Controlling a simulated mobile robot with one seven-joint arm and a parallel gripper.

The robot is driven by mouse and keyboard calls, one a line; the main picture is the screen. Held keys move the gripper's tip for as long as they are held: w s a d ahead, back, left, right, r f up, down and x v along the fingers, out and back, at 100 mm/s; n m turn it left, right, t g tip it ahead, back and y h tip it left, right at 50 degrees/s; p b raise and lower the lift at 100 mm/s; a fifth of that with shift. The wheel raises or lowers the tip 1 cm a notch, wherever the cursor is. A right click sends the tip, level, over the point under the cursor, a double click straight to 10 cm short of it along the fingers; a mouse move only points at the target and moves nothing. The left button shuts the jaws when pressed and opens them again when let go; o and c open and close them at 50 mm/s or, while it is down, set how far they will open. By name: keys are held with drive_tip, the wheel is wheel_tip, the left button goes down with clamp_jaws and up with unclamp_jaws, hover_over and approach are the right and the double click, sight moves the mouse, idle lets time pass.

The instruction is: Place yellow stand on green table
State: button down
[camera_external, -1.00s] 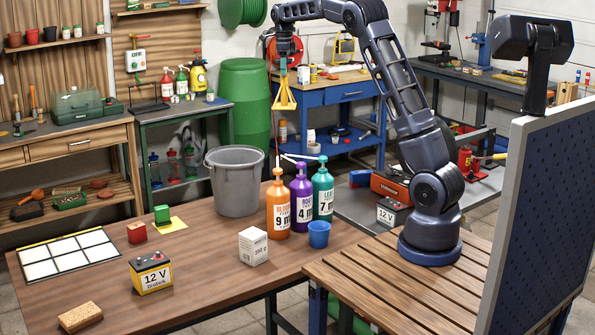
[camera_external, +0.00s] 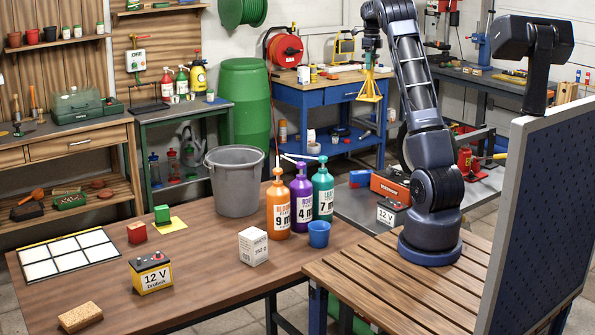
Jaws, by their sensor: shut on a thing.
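The yellow stand (camera_external: 371,89) hangs upright below my gripper (camera_external: 371,66), which is shut on its top. My gripper and the stand are in the air, in front of the right part of the blue workbench (camera_external: 318,94) in the picture. The table with green legs and a dark top (camera_external: 172,112) stands at the back left, well left of my gripper. A red bottle (camera_external: 167,86), a green bottle (camera_external: 182,85), a yellow sprayer (camera_external: 198,77) and a small white-green cup (camera_external: 210,96) are along its top. The fingertips are small and not clear.
The brown table (camera_external: 215,270) in front carries a grey bucket (camera_external: 236,190), tall orange (camera_external: 279,208), purple (camera_external: 301,196) and teal (camera_external: 323,188) bottles, and a blue cup (camera_external: 319,235). A green barrel (camera_external: 246,100) stands between the green table and the blue workbench.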

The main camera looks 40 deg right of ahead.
drive_tip(key=s+d+m, duration=0.6)
drive_tip(key=s+d, duration=2.7)
drive_tip(key=s, duration=0.2)
wheel_tip(320, 180, down, 38)
drive_tip(key=shift+f, duration=0.4)
drive_tip(key=c, duration=0.7)
unclamp_jaws()
drive_tip(key=shift+a, duration=0.1)
